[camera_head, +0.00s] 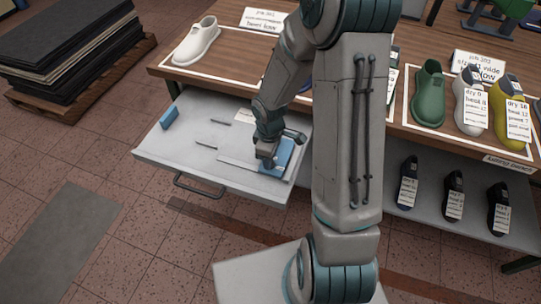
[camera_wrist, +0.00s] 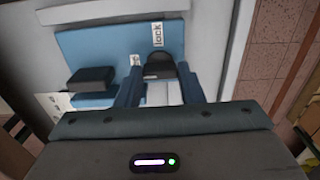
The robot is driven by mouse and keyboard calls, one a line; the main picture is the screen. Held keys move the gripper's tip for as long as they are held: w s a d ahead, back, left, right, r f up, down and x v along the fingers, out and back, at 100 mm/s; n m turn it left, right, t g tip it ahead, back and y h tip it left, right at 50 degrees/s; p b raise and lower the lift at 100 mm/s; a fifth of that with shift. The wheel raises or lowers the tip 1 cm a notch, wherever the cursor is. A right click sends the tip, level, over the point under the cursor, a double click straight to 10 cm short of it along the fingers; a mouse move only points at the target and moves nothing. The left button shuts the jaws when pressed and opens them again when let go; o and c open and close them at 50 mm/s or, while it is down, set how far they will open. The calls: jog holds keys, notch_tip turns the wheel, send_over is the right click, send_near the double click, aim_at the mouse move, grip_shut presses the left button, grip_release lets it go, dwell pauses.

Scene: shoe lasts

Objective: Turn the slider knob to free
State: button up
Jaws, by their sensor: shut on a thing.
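A blue device (camera_head: 281,160) sits at the right end of the open drawer. In the wrist view its blue plate (camera_wrist: 105,45) bears a white label reading "lock" (camera_wrist: 157,34) and a smaller label (camera_wrist: 135,60) that I cannot read. My gripper (camera_head: 267,158) is down at this device. In the wrist view my gripper (camera_wrist: 160,88) has its two blue-grey fingers shut on a dark knob (camera_wrist: 159,68), near the "lock" label. A black block (camera_wrist: 91,80) stands left of the fingers. The knob's lower part is hidden by my gripper.
The drawer (camera_head: 165,148) also holds a small blue block (camera_head: 169,117) and thin dark rods. Shoe lasts, including a green one (camera_head: 429,92), stand on the wooden bench above. Dark lasts (camera_head: 453,195) stand on the lower shelf. A stacked pallet (camera_head: 75,50) is at far left.

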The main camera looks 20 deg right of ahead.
jog(key=o, duration=1)
jog(key=shift+r, duration=0.15)
notch_tip(320, 180, up, 14)
jog(key=shift+s+f+p, duration=0.1)
jog(key=shift+f+p, duration=0.1)
jog(key=shift+p, duration=0.5)
jog(key=s+r+m+t, duration=0.1)
jog(key=s+r+m, duration=0.2)
jog(key=s+r, duration=0.1)
jog(key=s+r+m+t, duration=0.1)
jog(key=s+r+m, duration=0.2)
jog(key=s+m, duration=0.1)
jog(key=s+r+m+t, duration=0.1)
jog(key=s+r+m, duration=0.3)
jog(key=s, duration=0.2)
jog(key=shift+s+d+r, duration=0.1)
jog(key=shift+s+r, duration=0.2)
jog(key=shift+s, duration=0.05)
